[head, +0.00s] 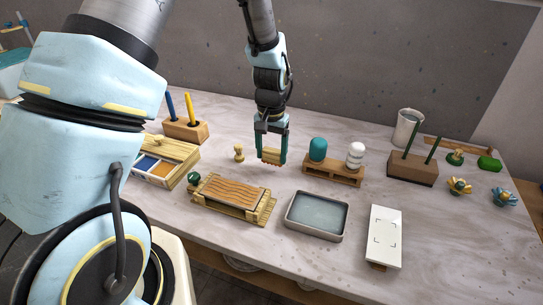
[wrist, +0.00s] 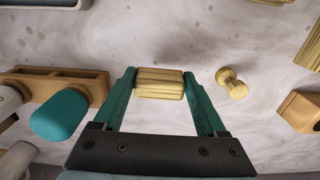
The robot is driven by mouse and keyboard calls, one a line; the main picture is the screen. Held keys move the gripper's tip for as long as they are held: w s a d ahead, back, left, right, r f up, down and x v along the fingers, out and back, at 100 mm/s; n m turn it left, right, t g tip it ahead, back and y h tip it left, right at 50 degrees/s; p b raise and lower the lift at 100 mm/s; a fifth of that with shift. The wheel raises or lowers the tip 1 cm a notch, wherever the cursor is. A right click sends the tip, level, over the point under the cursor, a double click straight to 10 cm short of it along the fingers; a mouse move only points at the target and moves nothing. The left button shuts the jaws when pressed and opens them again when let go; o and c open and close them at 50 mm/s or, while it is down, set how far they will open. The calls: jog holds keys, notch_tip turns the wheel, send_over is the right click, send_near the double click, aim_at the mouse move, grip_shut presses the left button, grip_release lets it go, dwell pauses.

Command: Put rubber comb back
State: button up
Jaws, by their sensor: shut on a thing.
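My gripper (head: 271,150) is shut on a tan, grooved, block-like piece, which I take to be the rubber comb (head: 271,158). In the wrist view the comb (wrist: 160,83) spans crosswise between my two green fingertips (wrist: 160,85). It hangs over the grey marbled table and seems clear of it, though the exact gap is hard to tell. Any teeth on its underside are hidden in the wrist view. A wooden board (head: 262,215) with a brown sheet of wavy lines lies in front of my gripper.
A small wooden knob (head: 239,153) stands left of my gripper. A wooden rack (head: 332,174) with teal and white rounded pieces is close on the right. A water tray (head: 317,216), a white tile (head: 384,237) and a paint box (head: 163,162) stand around. Bare table lies between.

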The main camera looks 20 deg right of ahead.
aim_at(271, 152)
jog(key=shift+f, duration=1)
jog(key=shift+f, duration=0.1)
jog(key=o, duration=1.3)
notch_tip(271, 152, up, 12)
jog(key=b, duration=0.3)
jog(key=s+a+r+n, duration=0.1)
jog(key=a+n, duration=0.2)
jog(key=a, duration=1.2)
jog(key=s+a+n+t, duration=0.1)
jog(key=a+n, duration=0.3)
jog(key=a, duration=1)
jog(key=shift+s+a+r+t, duration=0.3)
jog(key=shift+s+a+r, duration=0.1)
jog(key=shift+s, duration=0.3)
